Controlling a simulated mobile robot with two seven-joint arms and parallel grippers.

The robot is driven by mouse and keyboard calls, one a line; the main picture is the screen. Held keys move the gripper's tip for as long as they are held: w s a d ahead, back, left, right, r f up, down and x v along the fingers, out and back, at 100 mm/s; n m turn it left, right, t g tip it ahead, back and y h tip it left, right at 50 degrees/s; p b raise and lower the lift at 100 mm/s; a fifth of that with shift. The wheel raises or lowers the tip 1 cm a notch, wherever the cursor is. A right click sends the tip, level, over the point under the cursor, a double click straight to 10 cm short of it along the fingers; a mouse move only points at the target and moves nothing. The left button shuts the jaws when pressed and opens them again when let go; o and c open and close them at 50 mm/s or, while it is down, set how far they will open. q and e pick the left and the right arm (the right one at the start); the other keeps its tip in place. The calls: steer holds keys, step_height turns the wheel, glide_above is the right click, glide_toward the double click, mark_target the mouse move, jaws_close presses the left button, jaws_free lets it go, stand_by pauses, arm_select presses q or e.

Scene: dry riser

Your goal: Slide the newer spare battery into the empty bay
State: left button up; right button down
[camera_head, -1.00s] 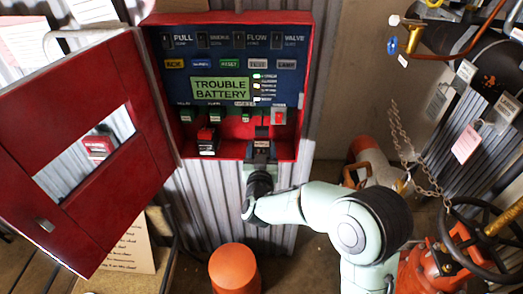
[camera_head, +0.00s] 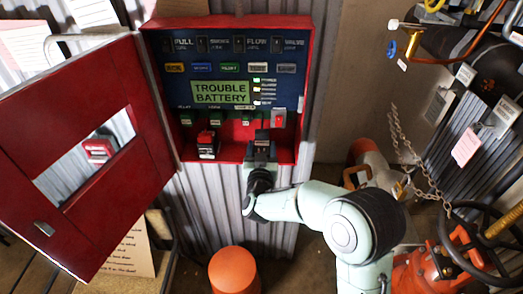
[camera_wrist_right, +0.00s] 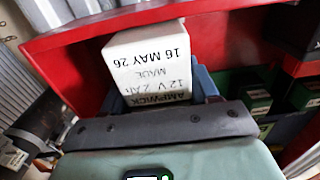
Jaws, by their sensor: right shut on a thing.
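My right gripper (camera_head: 261,151) is at the lower right of the open red cabinet (camera_head: 309,90), shut on a battery (camera_head: 262,136). In the head view the battery is a small dark block above the jaws. In the right wrist view its white label (camera_wrist_right: 150,62) reads upside down "16 MAY 26", "MADE", "12 V 2Ah" and "AMPWICK". The battery is inside the cabinet's outline; how far it sits in a bay is hidden. Another battery, black with a red top (camera_head: 207,143), stands to its left in the cabinet. My left gripper is not in view.
The red door (camera_head: 65,150) hangs open at left. The panel display (camera_head: 220,92) reads "TROUBLE BATTERY". A red switch (camera_head: 279,118) is just right of the held battery. An orange cylinder (camera_head: 234,270) stands below; pipes and a chain (camera_head: 405,150) are at right.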

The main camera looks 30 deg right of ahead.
mark_target(262, 141)
steer(key=shift+x, duration=2.05)
steer(key=shift+c, duration=1)
jaws_free()
steer(key=shift+r, duration=0.1)
steer(key=b+v, duration=0.1)
steer(key=v, duration=1.2)
steer(key=shift+s+b, duration=0.2)
steer(key=shift+b, duration=0.15)
steer(key=shift+a, duration=0.1)
